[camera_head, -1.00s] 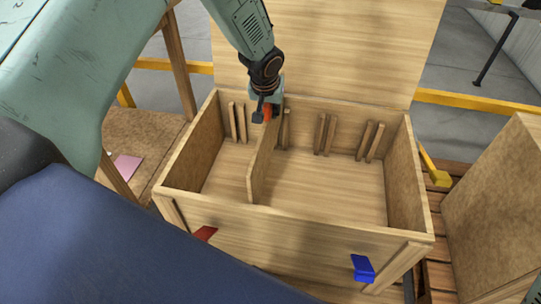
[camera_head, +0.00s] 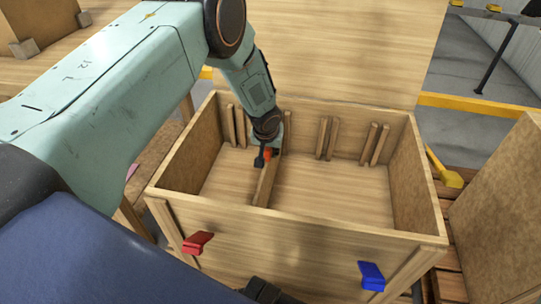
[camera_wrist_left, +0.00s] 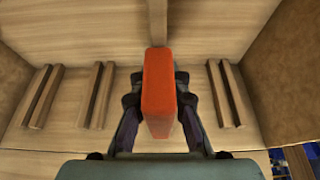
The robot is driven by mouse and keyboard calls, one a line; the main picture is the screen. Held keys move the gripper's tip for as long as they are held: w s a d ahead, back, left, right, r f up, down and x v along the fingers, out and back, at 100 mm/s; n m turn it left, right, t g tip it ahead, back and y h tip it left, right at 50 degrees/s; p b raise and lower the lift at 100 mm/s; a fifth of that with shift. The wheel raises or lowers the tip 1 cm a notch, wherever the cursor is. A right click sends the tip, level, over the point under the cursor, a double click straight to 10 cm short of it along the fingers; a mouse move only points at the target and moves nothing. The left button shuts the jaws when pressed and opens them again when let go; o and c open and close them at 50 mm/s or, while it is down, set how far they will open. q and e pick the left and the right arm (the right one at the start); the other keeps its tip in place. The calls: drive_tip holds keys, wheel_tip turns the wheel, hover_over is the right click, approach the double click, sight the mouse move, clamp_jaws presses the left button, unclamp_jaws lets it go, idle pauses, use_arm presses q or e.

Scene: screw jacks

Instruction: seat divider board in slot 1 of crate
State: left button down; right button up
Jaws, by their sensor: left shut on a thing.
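The crate (camera_head: 300,232) is an open light-wood box with several pairs of upright strips on its far wall. The divider board (camera_head: 266,187) is down between the crate walls, left of the middle. My left gripper (camera_head: 266,155) is shut on its orange-red grip block, which fills the space between the fingers in the left wrist view (camera_wrist_left: 158,90). The board's wooden edge shows beyond the block there. Strip pairs show to both sides of it. The gripper covers the board's far end, so I cannot tell how it sits between the strips or whether it touches the floor. My right gripper is not in view.
The raised lid (camera_head: 340,50) stands behind the crate. A red latch (camera_head: 197,242) and a blue latch (camera_head: 372,275) stick out from the front wall. A large wooden panel (camera_head: 500,215) stands at the right, near a yellow-handled tool (camera_head: 445,172). The crate's right side is empty.

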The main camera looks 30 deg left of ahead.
use_arm(q)
drive_tip(key=shift+w+f, duration=0.15)
drive_tip(key=shift+f, duration=0.35)
drive_tip(key=shift+r, duration=0.1)
drive_tip(key=c, duration=1.3)
unclamp_jaws()
drive_tip(key=shift+f, duration=0.2)
